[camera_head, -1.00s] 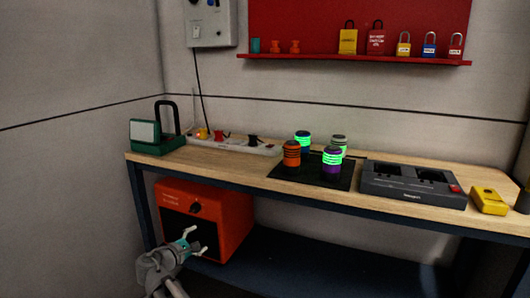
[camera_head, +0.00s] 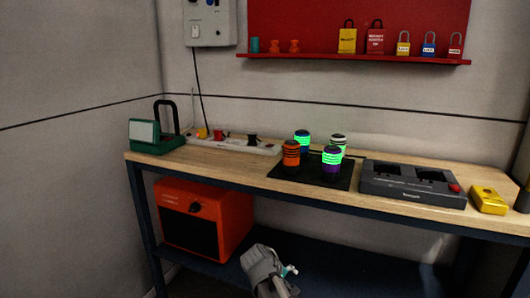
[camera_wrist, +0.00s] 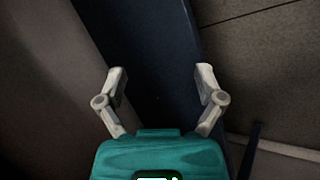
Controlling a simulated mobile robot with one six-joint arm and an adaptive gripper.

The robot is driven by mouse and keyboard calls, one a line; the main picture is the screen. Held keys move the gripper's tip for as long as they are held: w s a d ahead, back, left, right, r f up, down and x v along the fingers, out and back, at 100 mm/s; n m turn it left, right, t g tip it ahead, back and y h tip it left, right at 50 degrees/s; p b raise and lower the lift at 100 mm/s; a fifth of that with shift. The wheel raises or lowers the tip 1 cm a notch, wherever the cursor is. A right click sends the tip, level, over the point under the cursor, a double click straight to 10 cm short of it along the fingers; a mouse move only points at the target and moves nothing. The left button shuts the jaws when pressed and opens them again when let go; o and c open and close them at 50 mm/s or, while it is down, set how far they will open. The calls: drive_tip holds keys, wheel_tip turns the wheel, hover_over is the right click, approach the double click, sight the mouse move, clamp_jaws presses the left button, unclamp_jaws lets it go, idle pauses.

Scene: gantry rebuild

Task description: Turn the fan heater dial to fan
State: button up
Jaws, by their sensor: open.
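The orange fan heater (camera_head: 233,224) stands on the dark blue lower shelf under the workbench, at its left end. Its black dial (camera_head: 194,206) is on the upper part of the front face, above a black grille (camera_head: 189,233). The dial's setting is too small to read. My gripper (camera_head: 291,270) is low in the head view, to the right of the heater and apart from it. The wrist view shows my gripper (camera_wrist: 160,84) with its two fingers spread and nothing between them. The heater is not seen in the wrist view.
The wooden workbench (camera_head: 230,165) overhangs the heater. On it stand a green lamp (camera_head: 152,136), a power strip (camera_head: 262,149), several banded cylinders on a black mat (camera_head: 315,180), and a dark charger (camera_head: 412,183). A bench leg (camera_head: 144,220) is left of the heater.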

drive_tip(key=s+d+f+m+g+y, duration=0.4)
drive_tip(key=s+d+m+y, duration=0.3)
drive_tip(key=s+d, duration=0.4)
wheel_tip(320, 180, up, 36)
drive_tip(key=a+m+p, duration=0.1)
drive_tip(key=p, duration=3.4)
drive_tip(key=shift+s+f+h, duration=0.15)
drive_tip(key=shift+s+h, duration=0.25)
